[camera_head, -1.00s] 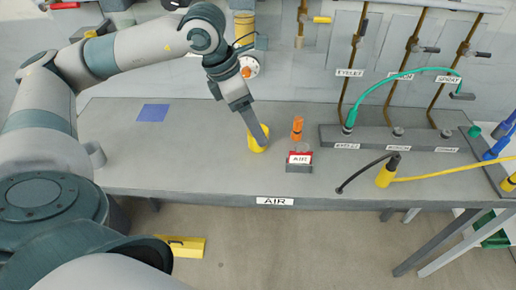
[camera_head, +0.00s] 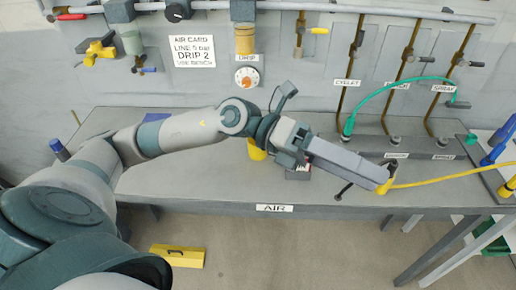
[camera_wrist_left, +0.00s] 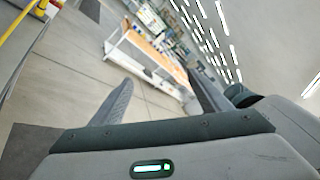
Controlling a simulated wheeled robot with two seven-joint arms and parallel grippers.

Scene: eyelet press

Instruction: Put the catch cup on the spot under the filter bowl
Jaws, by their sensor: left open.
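The yellow catch cup (camera_head: 257,150) stands on the grey bench in the head view, partly hidden by my left arm. The amber filter bowl (camera_head: 244,40) hangs on the back wall behind and above it, over a DRIP label. I cannot tell whether the cup is exactly on the spot under the bowl. My left gripper (camera_head: 372,176) is to the right of the cup, apart from it, pointing right above the bench. The wrist view shows its two fingers apart (camera_wrist_left: 160,85) with nothing between them. My right gripper is not in view.
A yellow plug (camera_head: 384,187) with a yellow cable is at my left gripper's tips. A black-ended cable (camera_head: 343,191) lies beside it. A small block (camera_head: 299,173) is mostly hidden under the gripper. A blue patch (camera_head: 155,117) lies at the back left. The left front bench is clear.

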